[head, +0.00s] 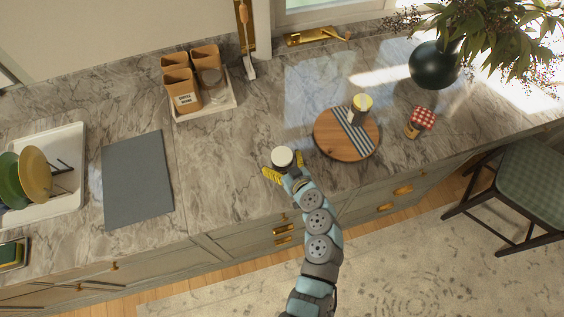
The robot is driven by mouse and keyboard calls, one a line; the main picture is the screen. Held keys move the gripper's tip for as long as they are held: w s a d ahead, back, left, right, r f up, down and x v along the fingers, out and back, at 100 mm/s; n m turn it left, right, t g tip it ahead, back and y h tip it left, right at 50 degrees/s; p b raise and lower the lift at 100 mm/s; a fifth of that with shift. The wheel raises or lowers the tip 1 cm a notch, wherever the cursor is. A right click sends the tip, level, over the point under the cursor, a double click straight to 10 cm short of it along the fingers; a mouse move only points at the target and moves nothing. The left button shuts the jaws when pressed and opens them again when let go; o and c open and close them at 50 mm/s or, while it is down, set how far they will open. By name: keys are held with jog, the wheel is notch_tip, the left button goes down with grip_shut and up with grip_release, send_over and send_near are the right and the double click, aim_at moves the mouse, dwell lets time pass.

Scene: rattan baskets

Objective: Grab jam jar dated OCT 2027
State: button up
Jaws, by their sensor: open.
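Three jars show in the head view. One with a white lid (282,156) stands on the marble counter, at the end of my arm. One with a yellow lid (362,102) is on a round wooden board with a striped cloth. One with a red-and-white checked lid (421,118) stands on the counter to the right. No date is readable on any of them. My gripper (285,167) is open, with yellow fingertips at either side of the white-lidded jar. I cannot tell whether they touch it. The gripper hides part of that jar's body.
The round board (331,143) lies close to the right of my gripper. A dark vase (433,66) with foliage stands at the back right. A tray (207,115) with wooden containers, a grey mat (137,180) and a dish rack (67,138) are left.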

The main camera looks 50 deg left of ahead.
aim_at(279, 164)
jog(key=c, duration=1.2)
jog(key=shift+c, duration=0.2)
jog(key=shift+r, duration=0.1)
jog(key=shift+r, duration=0.35)
notch_tip(279, 164, up, 3)
jog(key=shift+s+d+f+b, duration=0.1)
jog(key=shift+b, duration=0.4)
jog(key=s+d+r, duration=0.1)
jog(key=r, duration=0.1)
jog(key=s+d+r, duration=0.2)
jog(key=s+r, duration=0.1)
jog(key=shift+r+b, duration=0.3)
jog(key=shift+b, duration=0.1)
jog(key=s+d+r+b, duration=0.1)
jog(key=s+d+r, duration=0.2)
jog(key=s+d, duration=0.2)
jog(key=shift+s+r+b, duration=0.3)
jog(key=shift+s+r, duration=0.1)
jog(key=shift+s, duration=0.65)
